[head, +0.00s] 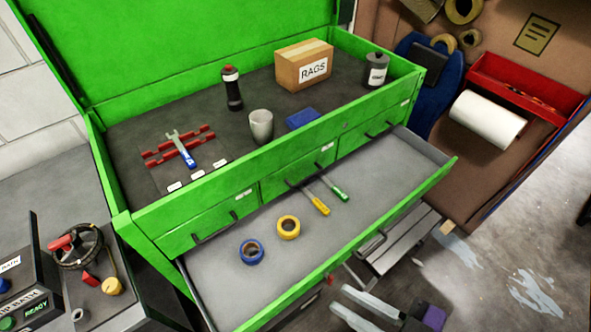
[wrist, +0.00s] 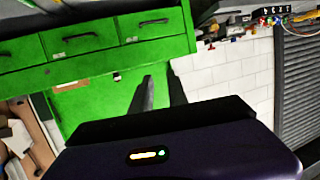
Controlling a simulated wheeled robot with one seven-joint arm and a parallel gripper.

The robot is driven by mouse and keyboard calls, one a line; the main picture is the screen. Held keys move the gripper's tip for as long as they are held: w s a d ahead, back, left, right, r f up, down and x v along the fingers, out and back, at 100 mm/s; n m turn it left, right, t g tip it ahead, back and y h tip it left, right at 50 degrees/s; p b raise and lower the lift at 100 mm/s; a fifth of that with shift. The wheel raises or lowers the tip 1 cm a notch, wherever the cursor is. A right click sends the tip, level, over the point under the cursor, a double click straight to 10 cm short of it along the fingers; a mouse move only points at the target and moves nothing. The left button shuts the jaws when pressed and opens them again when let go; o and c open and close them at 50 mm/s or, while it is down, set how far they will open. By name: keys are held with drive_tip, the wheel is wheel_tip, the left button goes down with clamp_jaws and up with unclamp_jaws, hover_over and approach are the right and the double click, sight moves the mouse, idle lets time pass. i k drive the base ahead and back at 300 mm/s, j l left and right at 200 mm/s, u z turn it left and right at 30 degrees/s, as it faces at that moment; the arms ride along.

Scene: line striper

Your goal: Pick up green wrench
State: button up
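A wrench with a grey metal head and a blue handle (head: 188,156) lies across a red rack (head: 165,152) in the green toolbox's top tray (head: 130,140). I see no green wrench. My gripper (head: 340,299) is at the bottom right of the head view, outside and in front of the open drawer, far from the wrench. It also shows in the wrist view (wrist: 159,75), where its two fingers are apart with nothing between them. The wrench is not visible in the wrist view.
The open drawer (head: 385,205) holds blue tape (head: 251,252), yellow tape (head: 288,227) and two screwdrivers (head: 328,192). The tray also holds a black bottle (head: 232,90), a grey cup (head: 261,126), a blue block (head: 302,119), a RAGS box (head: 303,66) and a canister (head: 376,70).

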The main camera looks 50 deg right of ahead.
sight(335, 190)
drive_tip(key=i+j+z, duration=0.15)
drive_tip(key=z, duration=0.95)
